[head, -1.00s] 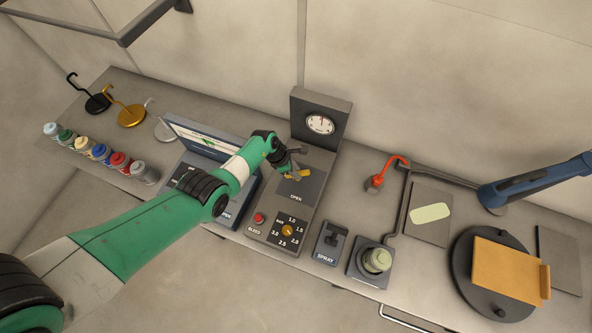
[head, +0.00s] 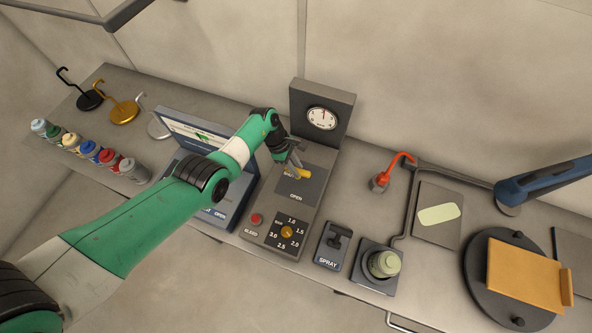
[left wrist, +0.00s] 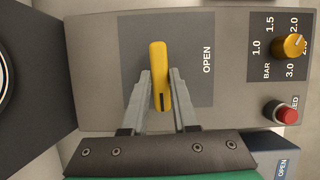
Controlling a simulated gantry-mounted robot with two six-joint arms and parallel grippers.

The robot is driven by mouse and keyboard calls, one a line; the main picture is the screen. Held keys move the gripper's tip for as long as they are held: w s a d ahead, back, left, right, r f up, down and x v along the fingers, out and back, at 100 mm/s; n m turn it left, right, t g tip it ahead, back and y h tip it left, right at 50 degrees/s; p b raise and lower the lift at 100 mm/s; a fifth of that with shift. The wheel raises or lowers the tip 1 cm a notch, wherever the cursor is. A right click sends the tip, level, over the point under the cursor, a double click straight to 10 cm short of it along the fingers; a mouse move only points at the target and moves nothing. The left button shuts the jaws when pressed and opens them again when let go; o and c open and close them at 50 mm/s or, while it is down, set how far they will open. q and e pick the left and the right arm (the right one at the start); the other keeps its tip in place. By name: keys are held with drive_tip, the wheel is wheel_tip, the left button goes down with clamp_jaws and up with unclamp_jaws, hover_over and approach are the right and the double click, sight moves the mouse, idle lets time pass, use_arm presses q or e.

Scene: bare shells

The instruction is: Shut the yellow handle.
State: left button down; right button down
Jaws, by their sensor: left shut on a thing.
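The yellow handle (head: 304,174) sits on the grey panel between the gauge and the dial. My left gripper (head: 297,170) reaches over it from the left. In the left wrist view the handle (left wrist: 158,70) stands between the two grey fingers of my left gripper (left wrist: 162,85), which are shut on it. The handle lies crosswise to the direction of the OPEN label (left wrist: 207,55), which is to its right in that view. In the head view the SHUT label is mostly hidden by the gripper. My right gripper is not in view.
A gauge (head: 322,118) stands behind the panel. A red button (head: 256,219) and yellow dial (head: 286,232) are in front. A screen (head: 200,136) is left. A blue arm-like part enters from the right.

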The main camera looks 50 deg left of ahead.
use_arm(q)
drive_tip(key=shift+m+b, duration=0.3)
drive_tip(key=shift+m, duration=0.1)
drive_tip(key=c, duration=0.7)
unclamp_jaws()
drive_tip(key=shift+r, duration=0.1)
